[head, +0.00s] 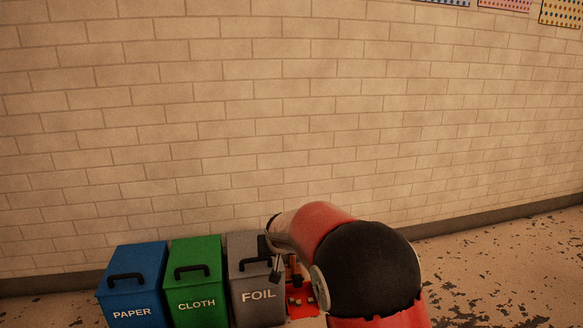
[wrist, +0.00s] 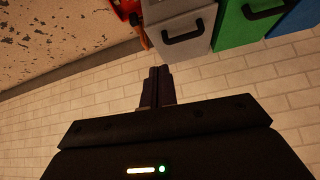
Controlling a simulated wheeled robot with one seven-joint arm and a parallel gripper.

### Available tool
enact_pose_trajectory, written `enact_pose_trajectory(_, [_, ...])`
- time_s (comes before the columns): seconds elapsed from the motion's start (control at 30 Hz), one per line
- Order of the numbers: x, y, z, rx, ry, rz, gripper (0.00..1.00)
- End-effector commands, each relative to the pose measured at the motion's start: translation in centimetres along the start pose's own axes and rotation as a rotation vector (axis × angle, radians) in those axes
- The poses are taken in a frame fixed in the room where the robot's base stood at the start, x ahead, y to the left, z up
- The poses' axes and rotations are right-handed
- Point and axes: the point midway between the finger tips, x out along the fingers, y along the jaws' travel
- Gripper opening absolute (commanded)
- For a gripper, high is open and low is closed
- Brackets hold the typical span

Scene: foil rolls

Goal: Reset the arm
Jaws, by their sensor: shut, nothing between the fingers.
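My gripper (wrist: 158,86) is in the lower middle of the wrist view, with its two dark fingers together and nothing between them. In the head view my red and black arm reaches in at the lower right, and the small dark gripper end (head: 275,268) shows in front of the grey foil bin (head: 258,294). The foil bin, with a dark handle, also shows at the top of the wrist view (wrist: 178,24). From the pictures I cannot tell how far the gripper is from the bin.
A green cloth bin (head: 196,285) and a blue paper bin (head: 132,290) stand left of the foil bin. A red object (head: 301,298) lies right of it, partly hidden by my arm. A pale brick wall (head: 290,120) is behind. Speckled floor (head: 500,270) is open at right.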

Motion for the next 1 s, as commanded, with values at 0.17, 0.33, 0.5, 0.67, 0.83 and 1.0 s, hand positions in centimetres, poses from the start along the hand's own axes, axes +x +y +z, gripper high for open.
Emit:
enact_pose_trajectory(0.17, [-12.4,6.1,0.2,0.06,-0.04,0.025,0.0])
enact_pose_trajectory(0.33, [-22.4,10.1,3.5,0.091,-0.081,0.043,0.0])
enact_pose_trajectory(0.5, [-30.9,12.6,8.6,0.107,-0.119,0.061,0.0])
enact_pose_trajectory(0.67, [-36.9,13.6,14.2,0.112,-0.152,0.082,0.0])
enact_pose_trajectory(0.83, [-40.0,13.7,18.7,0.111,-0.178,0.1,0.0])
enact_pose_trajectory(1.0, [-40.8,13.7,20.6,0.111,-0.191,0.107,0.0])
